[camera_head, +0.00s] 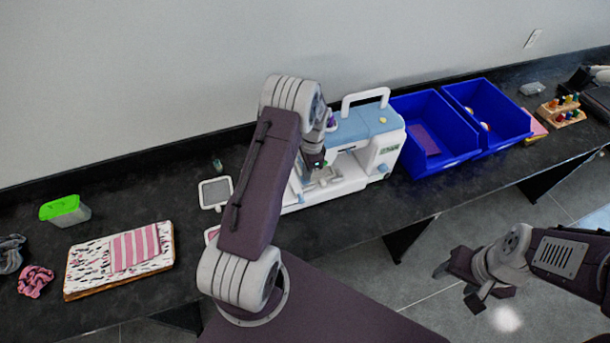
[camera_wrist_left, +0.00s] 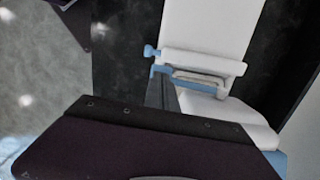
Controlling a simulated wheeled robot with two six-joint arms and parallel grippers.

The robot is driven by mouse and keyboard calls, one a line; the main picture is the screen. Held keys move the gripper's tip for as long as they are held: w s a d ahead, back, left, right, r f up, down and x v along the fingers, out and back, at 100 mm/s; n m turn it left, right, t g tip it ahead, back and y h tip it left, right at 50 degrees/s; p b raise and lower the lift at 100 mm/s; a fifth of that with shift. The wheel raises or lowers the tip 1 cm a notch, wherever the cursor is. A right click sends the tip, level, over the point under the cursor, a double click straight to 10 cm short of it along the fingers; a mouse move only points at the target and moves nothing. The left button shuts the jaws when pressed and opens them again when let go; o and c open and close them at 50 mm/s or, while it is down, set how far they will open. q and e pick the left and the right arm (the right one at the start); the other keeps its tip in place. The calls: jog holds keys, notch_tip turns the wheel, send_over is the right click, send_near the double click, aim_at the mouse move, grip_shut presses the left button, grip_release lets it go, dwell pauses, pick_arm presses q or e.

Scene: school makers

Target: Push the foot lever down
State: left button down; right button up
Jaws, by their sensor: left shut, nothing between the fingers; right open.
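The white and light-blue sewing machine (camera_head: 368,125) stands on the dark counter, with its handle up. My left arm reaches across its left side, and my left gripper (camera_head: 318,172) is at the needle area. The gripper is shut and empty. In the left wrist view, the tip of the left gripper (camera_wrist_left: 161,92) is close to a small blue part (camera_wrist_left: 152,51) beside the white machine body (camera_wrist_left: 208,28). I cannot tell whether they touch. I cannot pick out the foot lever for certain. My right gripper (camera_head: 470,280) is open and empty, low in front of the counter.
Two blue bins (camera_head: 432,128) stand right of the machine. Left of it are a framed white panel (camera_head: 215,192), folded fabric (camera_head: 120,255), a green-lidded box (camera_head: 65,210) and a pink scrunchie (camera_head: 35,281). A wooden rack (camera_head: 560,112) stands at far right.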

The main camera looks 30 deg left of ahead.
pick_arm(q)
jog(key=shift+w+d+r, duration=0.35)
jog(key=shift+w+d, duration=0.2)
jog(key=shift+w, duration=0.05)
jog(key=shift+w+d+r, duration=0.3)
jog(key=shift+w+d, duration=0.2)
jog(key=shift+w, duration=0.05)
notch_tip(320, 180, up, 9)
jog(key=b, duration=0.2)
jog(key=shift+w+d, duration=0.3)
jog(key=shift+b, duration=0.3)
